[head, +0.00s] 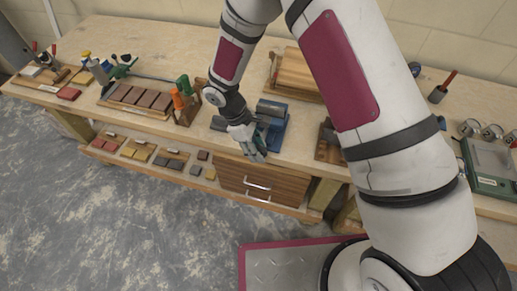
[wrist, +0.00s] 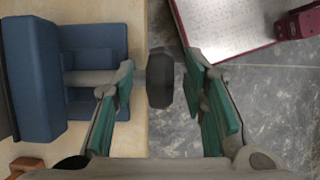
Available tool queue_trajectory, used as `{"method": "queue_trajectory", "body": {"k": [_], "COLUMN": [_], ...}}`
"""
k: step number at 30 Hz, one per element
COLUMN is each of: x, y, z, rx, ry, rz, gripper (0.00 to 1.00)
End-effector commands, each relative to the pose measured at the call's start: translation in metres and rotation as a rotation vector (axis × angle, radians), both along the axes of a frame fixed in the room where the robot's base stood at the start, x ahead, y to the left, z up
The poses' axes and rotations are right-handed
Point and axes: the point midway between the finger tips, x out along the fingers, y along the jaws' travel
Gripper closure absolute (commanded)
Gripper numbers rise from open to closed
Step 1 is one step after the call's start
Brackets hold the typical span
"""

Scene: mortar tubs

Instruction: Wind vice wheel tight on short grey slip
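The blue vice (head: 274,128) stands at the front edge of the bench, partly hidden by my gripper and arm. It fills the left of the wrist view (wrist: 32,75), with its grey screw running right to the dark vice wheel (wrist: 160,78). My gripper (wrist: 158,88) is open, with one green-padded finger on each side of the wheel. My gripper also shows in the head view (head: 257,152). I cannot make out the short grey slip in the vice jaws.
A wooden drawer unit (head: 262,182) sits below the vice. A rack with orange and green handles (head: 184,104) stands left of it, and stacked boards (head: 297,75) lie behind. Small coloured blocks (head: 140,150) lie on the lower shelf. Grey floor is open in front.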

Motion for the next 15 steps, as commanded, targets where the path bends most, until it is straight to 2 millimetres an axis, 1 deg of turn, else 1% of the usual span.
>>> {"method": "queue_trajectory", "body": {"k": [3, 9, 10, 11, 12, 15], "x": [-0.0007, -0.0004, -0.0004, -0.0004, -0.0004, -0.0005], "y": [-0.0015, -0.0017, -0.0017, -0.0016, -0.0016, -0.0016], "z": [-0.0032, -0.0033, -0.0033, -0.0032, -0.0032, -0.0031], "rx": [-0.001, -0.001, -0.001, -0.001, -0.001, -0.001], "ry": [0.001, 0.0, 0.0, 0.0, 0.0, 0.001], "rz": [0.0, -0.001, -0.001, -0.001, -0.001, -0.001], "gripper": [0.61, 0.61, 0.63, 0.7, 0.79, 1.0]}}
